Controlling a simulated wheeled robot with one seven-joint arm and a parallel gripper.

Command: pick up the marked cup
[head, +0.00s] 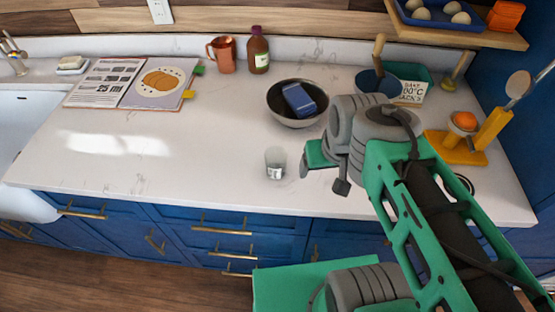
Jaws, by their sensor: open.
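A small pale, see-through cup (275,162) with a dark mark low on its side stands upright on the white counter (180,165), near the front edge. My gripper (318,172) is open, just to the right of the cup in the picture, with a gap between them. Nothing shows between its jaws, though my arm hides part of them.
A dark bowl (279,112) with a blue block (299,100) in it stands behind the cup. An open cookbook (107,86) lies at the left, with a copper mug (222,55) and a brown bottle (258,52) behind. The counter left of the cup is clear.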

